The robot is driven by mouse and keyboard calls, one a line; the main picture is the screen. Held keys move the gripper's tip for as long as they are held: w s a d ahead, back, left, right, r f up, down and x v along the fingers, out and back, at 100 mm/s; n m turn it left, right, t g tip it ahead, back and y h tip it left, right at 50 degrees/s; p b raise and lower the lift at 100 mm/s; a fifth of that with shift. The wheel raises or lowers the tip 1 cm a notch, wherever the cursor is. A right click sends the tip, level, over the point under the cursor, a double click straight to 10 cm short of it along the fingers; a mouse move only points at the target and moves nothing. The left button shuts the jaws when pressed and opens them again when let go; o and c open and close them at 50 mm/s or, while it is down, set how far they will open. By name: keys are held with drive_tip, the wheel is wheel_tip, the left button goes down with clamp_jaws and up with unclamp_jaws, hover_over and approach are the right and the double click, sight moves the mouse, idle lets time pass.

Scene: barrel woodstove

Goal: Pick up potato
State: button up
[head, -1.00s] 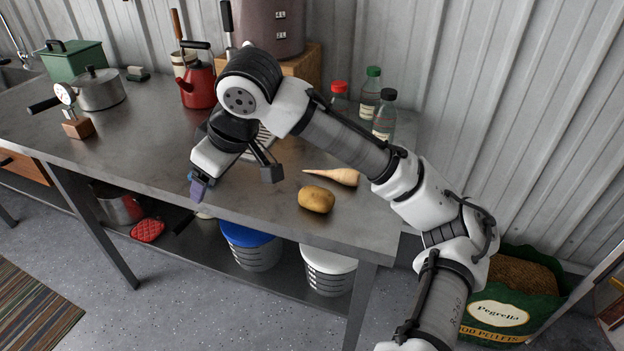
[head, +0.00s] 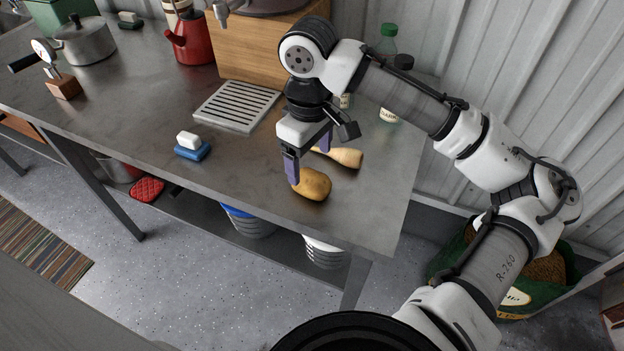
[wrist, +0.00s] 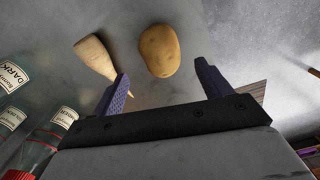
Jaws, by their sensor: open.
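The potato (head: 314,185) lies on the metal table near its front right edge; it is brown and oval. In the wrist view the potato (wrist: 160,50) shows beyond the fingertips, roughly between them and apart from both. My gripper (head: 308,162) is open and empty above the table, with its purple fingers pointing down. In the head view one finger overlaps the potato's left end; I cannot tell whether it touches. The open gripper (wrist: 162,80) also shows in the wrist view.
A parsnip (head: 347,157) lies just behind the potato, close to one finger in the wrist view. Bottles (head: 392,100) stand at the back right. A drain grate (head: 236,107) and a blue and white sponge (head: 192,148) lie to the left. The table front is clear.

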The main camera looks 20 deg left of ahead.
sight(307, 174)
drive_tip(key=shift+a+f+p, duration=0.15)
drive_tip(key=shift+f+p, duration=0.2)
drive_tip(key=shift+f, duration=1.2)
drive_tip(key=shift+a+f+p, duration=0.15)
drive_tip(key=shift+f+p, duration=0.2)
drive_tip(key=shift+f, duration=1.15)
drive_tip(key=c, duration=1.1)
drive_tip(key=shift+r, duration=0.1)
